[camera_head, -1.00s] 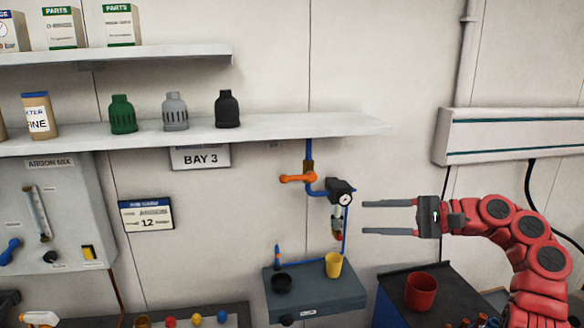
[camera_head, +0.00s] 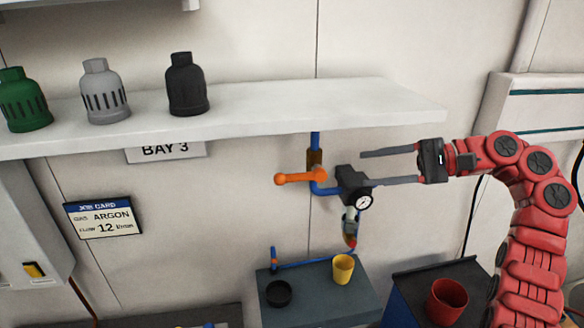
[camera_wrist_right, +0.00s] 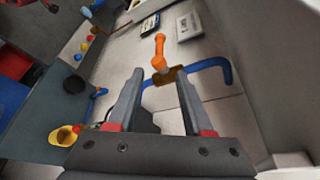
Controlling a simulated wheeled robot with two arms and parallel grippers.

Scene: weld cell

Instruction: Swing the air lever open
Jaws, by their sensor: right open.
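The orange air lever (camera_head: 299,178) sits on the blue air pipe (camera_head: 316,143) below the shelf. Its handle points left, about level, with a round knob at its end. In the right wrist view the lever (camera_wrist_right: 159,52) stands beyond the fingertips, roughly between them, on a brass valve body (camera_wrist_right: 165,77). My right gripper (camera_head: 364,167) is open and empty, to the right of the lever and apart from it, its fingers pointing left. It also shows in the right wrist view (camera_wrist_right: 160,80). The black regulator with its gauge (camera_head: 363,203) is just below the fingertips. My left gripper is out of view.
The white shelf (camera_head: 300,107) with several bottle-shaped caps runs just above the lever and gripper. Below are a grey bench (camera_head: 315,299) with a yellow cup (camera_head: 343,268) and black dish (camera_head: 279,293), and a red cup (camera_head: 446,301).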

